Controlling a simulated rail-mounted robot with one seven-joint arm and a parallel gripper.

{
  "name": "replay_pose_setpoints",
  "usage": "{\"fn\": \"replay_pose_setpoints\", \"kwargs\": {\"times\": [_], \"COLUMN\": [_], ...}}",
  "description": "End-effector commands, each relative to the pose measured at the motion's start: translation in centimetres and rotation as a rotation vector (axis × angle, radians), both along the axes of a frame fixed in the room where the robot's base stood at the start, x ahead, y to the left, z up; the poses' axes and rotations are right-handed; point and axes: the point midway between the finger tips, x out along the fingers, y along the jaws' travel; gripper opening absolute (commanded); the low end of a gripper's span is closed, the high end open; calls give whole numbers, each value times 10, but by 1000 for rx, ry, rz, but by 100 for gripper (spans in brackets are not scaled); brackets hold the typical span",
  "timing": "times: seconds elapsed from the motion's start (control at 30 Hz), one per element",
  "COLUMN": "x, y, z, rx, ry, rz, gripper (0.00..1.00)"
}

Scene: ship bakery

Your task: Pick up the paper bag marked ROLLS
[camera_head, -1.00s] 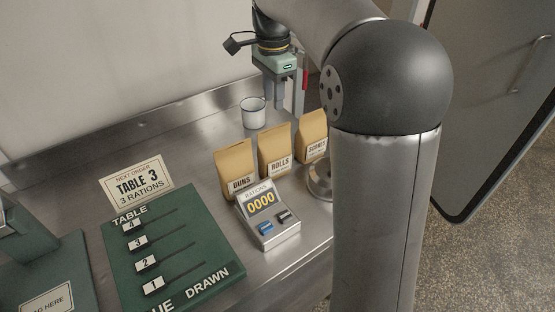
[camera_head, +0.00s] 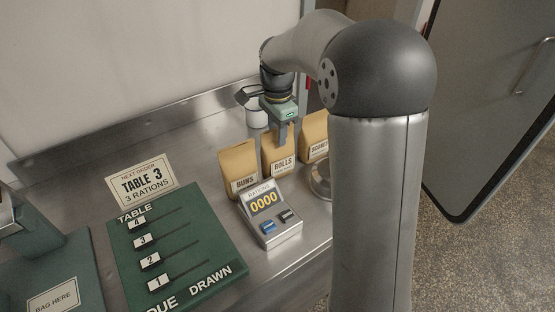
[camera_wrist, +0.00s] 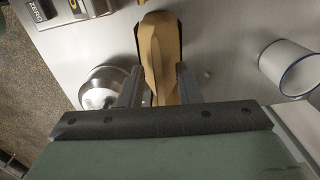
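The brown paper bag marked ROLLS (camera_head: 281,164) stands upright on the steel counter, between the BUNS bag (camera_head: 239,167) and the SCONES bag (camera_head: 315,136). My gripper (camera_head: 283,142) points down at the top of the ROLLS bag and hides part of it. In the wrist view, a brown bag top (camera_wrist: 160,45) shows between the two spread fingers of my gripper (camera_wrist: 158,88). Its label does not show there. The fingers look open around it, with no clear sign of squeezing.
A RATIONS counter box (camera_head: 270,222) stands in front of the bags. A white mug (camera_wrist: 290,68) stands behind them. A round steel object (camera_wrist: 101,86) is close by.

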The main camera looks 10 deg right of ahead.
Motion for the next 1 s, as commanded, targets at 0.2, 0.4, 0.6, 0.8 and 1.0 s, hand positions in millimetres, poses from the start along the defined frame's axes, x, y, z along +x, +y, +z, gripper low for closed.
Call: {"fn": "replay_pose_setpoints", "kwargs": {"times": [0.2,0.4,0.6,0.8,1.0], "x": [0,0,0,0,0], "y": [0,0,0,0,0], "z": [0,-2,-5,-5,-5], "rx": [0,0,0,0,0], "ry": [0,0,0,0,0], "rz": [0,-1,-1,-1,-1], "gripper": [31,31,31,31,0]}}
